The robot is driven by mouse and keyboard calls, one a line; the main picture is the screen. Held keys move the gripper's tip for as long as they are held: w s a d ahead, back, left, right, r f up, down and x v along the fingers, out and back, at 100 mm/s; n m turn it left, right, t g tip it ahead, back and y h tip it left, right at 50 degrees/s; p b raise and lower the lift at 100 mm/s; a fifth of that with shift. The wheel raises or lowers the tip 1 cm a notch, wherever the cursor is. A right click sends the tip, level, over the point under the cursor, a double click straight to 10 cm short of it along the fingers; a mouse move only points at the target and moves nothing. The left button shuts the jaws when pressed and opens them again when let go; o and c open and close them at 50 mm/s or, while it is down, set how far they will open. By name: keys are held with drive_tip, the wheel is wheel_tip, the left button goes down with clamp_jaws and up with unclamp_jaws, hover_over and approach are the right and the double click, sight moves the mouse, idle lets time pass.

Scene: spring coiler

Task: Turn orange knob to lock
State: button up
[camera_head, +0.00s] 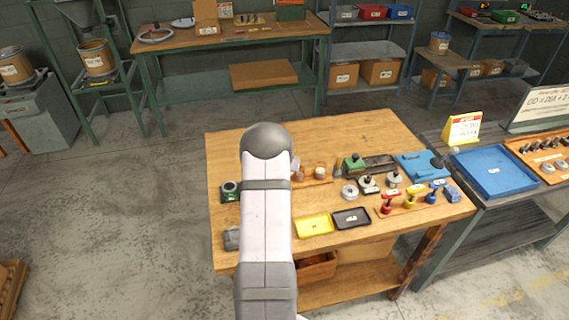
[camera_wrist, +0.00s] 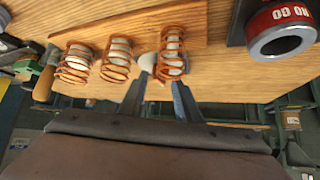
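I cannot pick out an orange knob in either view. In the wrist view my gripper (camera_wrist: 160,82) has its two dark fingers apart, with nothing visibly held between them. Just beyond the fingertips stand copper-orange coils around pale pegs: a left coil (camera_wrist: 75,63), a middle coil (camera_wrist: 117,60) and a right coil (camera_wrist: 171,52), in a row on a wooden strip (camera_wrist: 130,25). A pale rounded piece (camera_wrist: 147,62) shows by the left fingertip; I cannot tell what it is. In the head view my arm hides the gripper and part of the bench.
A red-labelled metal ring (camera_wrist: 280,32) is at the wrist view's upper right. On the wooden bench (camera_head: 235,145) are a yellow tray (camera_head: 313,226), a black tray (camera_head: 351,218), a green-topped tool (camera_head: 354,162) and red, yellow and blue hand tools. A round-faced gauge (camera_head: 230,189) sits left of my arm.

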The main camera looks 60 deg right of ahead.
drive_tip(key=shift+x, duration=1.05)
drive_tip(key=shift+c, duration=0.4)
drive_tip(key=c, duration=0.7)
drive_tip(key=shift+p, duration=0.35)
